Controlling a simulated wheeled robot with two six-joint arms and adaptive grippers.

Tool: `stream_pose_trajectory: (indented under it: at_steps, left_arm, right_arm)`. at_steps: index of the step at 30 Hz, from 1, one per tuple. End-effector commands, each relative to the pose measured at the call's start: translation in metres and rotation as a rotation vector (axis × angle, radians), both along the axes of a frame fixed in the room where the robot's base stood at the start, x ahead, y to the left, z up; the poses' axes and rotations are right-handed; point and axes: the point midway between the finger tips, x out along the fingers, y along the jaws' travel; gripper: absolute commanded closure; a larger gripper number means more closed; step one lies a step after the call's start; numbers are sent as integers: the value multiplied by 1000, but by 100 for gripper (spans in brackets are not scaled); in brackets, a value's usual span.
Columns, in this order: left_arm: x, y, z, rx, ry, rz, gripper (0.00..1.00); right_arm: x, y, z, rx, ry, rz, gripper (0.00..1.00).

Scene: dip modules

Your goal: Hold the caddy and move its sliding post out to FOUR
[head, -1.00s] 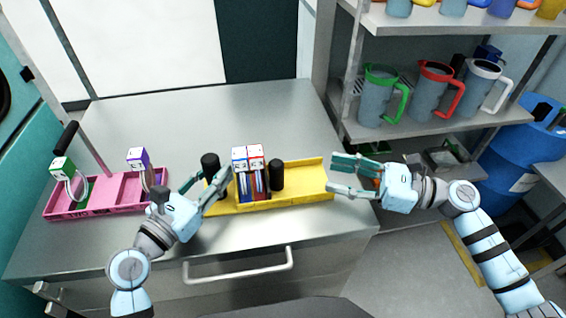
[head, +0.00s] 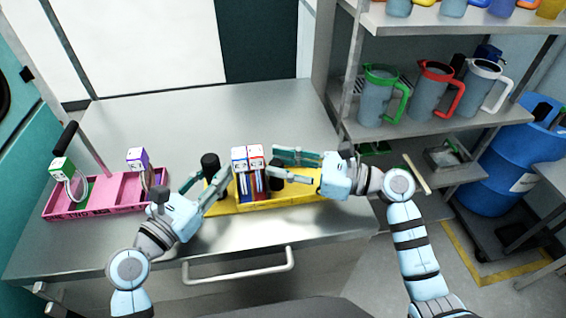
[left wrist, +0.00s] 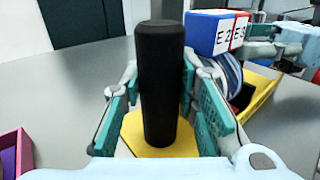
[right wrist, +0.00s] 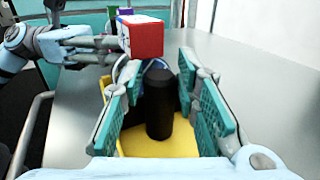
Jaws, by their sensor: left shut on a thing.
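The yellow caddy (head: 300,200) lies on the steel counter. A black post (head: 210,163) stands at its left end; it shows upright in the left wrist view (left wrist: 160,85). My left gripper (head: 217,184) is shut on this post. The sliding post (head: 277,184), also black, stands right of the modules, partly hidden by my right gripper. My right gripper (head: 273,163) is open, with its fingers on either side of that post. In the right wrist view the post (right wrist: 160,105) stands between the spread fingers, with gaps visible.
A blue module (head: 239,158) and a red module (head: 256,157) stand side by side between the posts. A pink caddy (head: 105,200) with a green module (head: 61,168) and a purple module (head: 137,158) lies at left. Shelves with jugs (head: 383,95) stand at right.

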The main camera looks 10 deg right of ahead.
Motion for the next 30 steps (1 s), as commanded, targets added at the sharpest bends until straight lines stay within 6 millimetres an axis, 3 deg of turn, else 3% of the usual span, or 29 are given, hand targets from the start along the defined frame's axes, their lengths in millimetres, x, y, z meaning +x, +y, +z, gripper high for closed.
stream_pose_trajectory:
  at_steps: [1,4,11,21,29,30]
  left_arm:
    - [0,0,0,0,0,0,100]
    - [0,0,0,0,0,0,100]
    - [0,0,0,0,0,0,100]
    - [0,0,0,-1,-1,1,100]
    - [0,0,0,0,-1,1,100]
    - [0,0,1,0,-1,1,100]
  right_arm:
    - [0,0,0,0,0,0,84]
    - [0,0,0,0,0,0,100]
    - [0,-2,0,0,1,0,100]
    - [0,-49,-2,-3,4,0,100]
    - [0,-50,-1,0,2,0,100]
    - [0,-50,-1,0,2,0,74]
